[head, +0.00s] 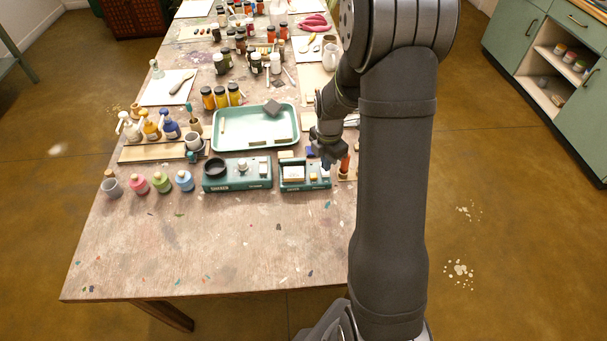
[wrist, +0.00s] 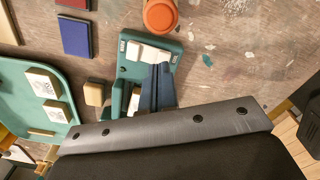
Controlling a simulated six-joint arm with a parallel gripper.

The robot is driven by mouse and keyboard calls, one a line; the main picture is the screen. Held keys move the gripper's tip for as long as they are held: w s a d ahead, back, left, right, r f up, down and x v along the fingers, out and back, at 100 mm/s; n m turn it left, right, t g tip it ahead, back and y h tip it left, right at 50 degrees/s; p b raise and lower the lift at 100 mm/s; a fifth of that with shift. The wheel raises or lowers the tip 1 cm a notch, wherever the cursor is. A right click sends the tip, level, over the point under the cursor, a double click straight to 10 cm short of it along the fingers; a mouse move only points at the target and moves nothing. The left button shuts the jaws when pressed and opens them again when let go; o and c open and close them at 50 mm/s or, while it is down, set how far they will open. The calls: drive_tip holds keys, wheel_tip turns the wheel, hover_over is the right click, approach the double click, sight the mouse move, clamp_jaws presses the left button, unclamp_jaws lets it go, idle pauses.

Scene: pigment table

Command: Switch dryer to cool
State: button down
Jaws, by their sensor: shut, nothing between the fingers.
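The dryer appears to be the small teal unit (head: 305,186) at the right of the row on the table, with a pale top part and lettering too small to read. The same teal unit shows in the wrist view (wrist: 130,68), with white parts (wrist: 148,52) on top that look like a switch or pad. My gripper (head: 328,163) is at the unit's right back side in the head view. In the wrist view my gripper (wrist: 162,72) is shut and empty, its fingertips over the unit beside the white parts. Whether they touch is unclear, and the fingers hide part of the unit.
A teal shaker unit (head: 237,184) stands left of the dryer. A teal tray (head: 222,145) lies behind them. An orange jar (wrist: 160,15), a red pad (wrist: 72,4) and a blue pad (wrist: 77,38) are close by. The table front (head: 200,250) is clear.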

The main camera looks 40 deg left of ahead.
drive_tip(key=shift+f, duration=0.95)
idle(0.7)
drive_tip(key=shift+r, duration=3.5)
drive_tip(key=shift+f, duration=0.1)
wheel_tip(320, 180, down, 7)
drive_tip(key=shift+r, duration=0.1)
